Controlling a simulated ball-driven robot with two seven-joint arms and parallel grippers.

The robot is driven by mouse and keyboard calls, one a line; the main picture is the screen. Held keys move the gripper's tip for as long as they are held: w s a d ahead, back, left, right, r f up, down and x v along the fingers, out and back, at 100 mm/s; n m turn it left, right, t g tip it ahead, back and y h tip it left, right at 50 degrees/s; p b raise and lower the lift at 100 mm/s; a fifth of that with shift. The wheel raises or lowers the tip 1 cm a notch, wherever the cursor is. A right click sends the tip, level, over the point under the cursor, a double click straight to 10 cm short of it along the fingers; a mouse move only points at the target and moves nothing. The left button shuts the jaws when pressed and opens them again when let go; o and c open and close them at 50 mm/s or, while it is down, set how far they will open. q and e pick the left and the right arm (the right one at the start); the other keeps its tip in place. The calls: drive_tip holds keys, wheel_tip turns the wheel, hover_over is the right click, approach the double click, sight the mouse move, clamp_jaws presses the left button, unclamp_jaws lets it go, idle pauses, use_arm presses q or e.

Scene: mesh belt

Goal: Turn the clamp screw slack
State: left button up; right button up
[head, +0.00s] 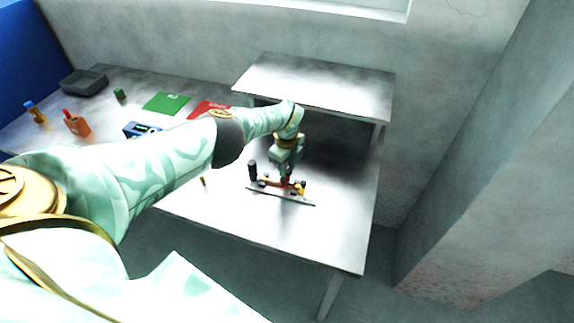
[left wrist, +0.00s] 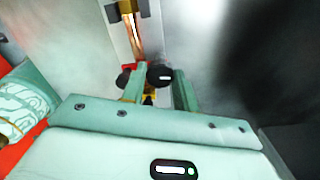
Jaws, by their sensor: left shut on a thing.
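A small clamp fixture (head: 264,184) stands on the grey table, with red, yellow and black parts along a thin plate. My left gripper (head: 287,174) reaches down onto the fixture's red part from above. In the left wrist view, its two fingers (left wrist: 157,88) stand either side of a round black knob (left wrist: 160,73), which looks like the head of the clamp screw, and it is shut on it. A copper-coloured bar (left wrist: 134,30) runs up from the red part. The fingertips' contact is partly hidden. My right gripper is in neither view.
A black upright post (head: 252,170) stands at the fixture's left end. A green mat (head: 166,102), a red mat (head: 208,109), a blue box (head: 138,129), an orange item (head: 77,124) and a grey tray (head: 84,82) lie further left. The table's right side is clear.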

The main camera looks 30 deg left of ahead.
use_arm(q)
drive_tip(key=shift+n, duration=0.5)
drive_tip(key=o, duration=0.7)
drive_tip(key=shift+r, duration=0.1)
wheel_tip(320, 180, up, 16)
drive_tip(key=p, duration=1.2)
